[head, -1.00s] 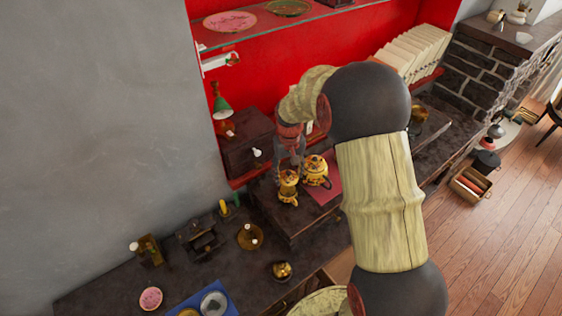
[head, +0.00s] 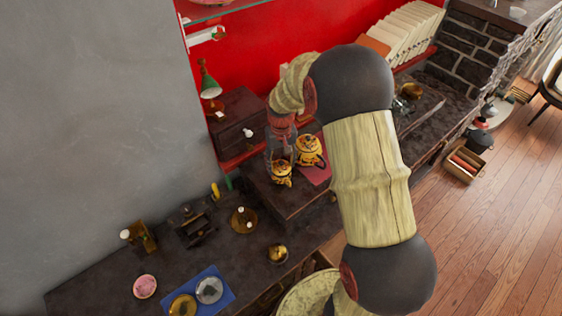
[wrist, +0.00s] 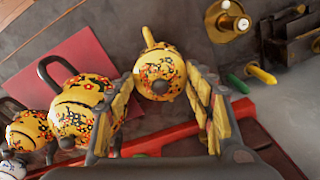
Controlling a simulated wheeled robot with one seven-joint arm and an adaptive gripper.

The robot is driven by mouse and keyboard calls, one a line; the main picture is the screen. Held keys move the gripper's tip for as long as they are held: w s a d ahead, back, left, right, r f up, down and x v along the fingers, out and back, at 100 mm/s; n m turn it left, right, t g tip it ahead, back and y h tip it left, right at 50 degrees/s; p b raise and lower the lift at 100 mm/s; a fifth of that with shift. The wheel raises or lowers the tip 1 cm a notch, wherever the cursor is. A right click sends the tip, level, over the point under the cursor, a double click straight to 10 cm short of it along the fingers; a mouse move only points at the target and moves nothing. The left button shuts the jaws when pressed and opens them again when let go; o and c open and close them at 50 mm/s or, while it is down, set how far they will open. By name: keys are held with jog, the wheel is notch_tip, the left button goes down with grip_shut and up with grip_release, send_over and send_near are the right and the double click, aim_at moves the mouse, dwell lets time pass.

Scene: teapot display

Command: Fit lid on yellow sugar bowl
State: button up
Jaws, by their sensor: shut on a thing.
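My gripper (wrist: 161,90) has its fingers on both sides of a yellow floral lid (wrist: 160,70) with a dark knob facing the wrist camera. In the wrist view a yellow spout-like part sticks out beyond the lid. In the head view the small yellow pot (head: 281,174), which looks like the sugar bowl, stands directly under my gripper (head: 280,160). I cannot tell whether the lid is seated on it or just above it. A larger yellow teapot (head: 309,151) stands close by to the right; it also shows in the wrist view (wrist: 78,112).
Another yellow floral pot (wrist: 28,130) stands at the left of the wrist view. A red mat (head: 319,172) lies by the teapot. A dark box (head: 238,120) and green lamp (head: 207,82) stand behind. A candle holder (head: 243,220) and blue tray (head: 222,298) are nearer.

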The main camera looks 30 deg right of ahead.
jog(key=shift+f, duration=0.4)
jog(key=shift+f, duration=0.3)
dwell(0.4)
jog(key=o, duration=1.1)
jog(key=shift+o, duration=0.6)
notch_tip(320, 180, up, 12)
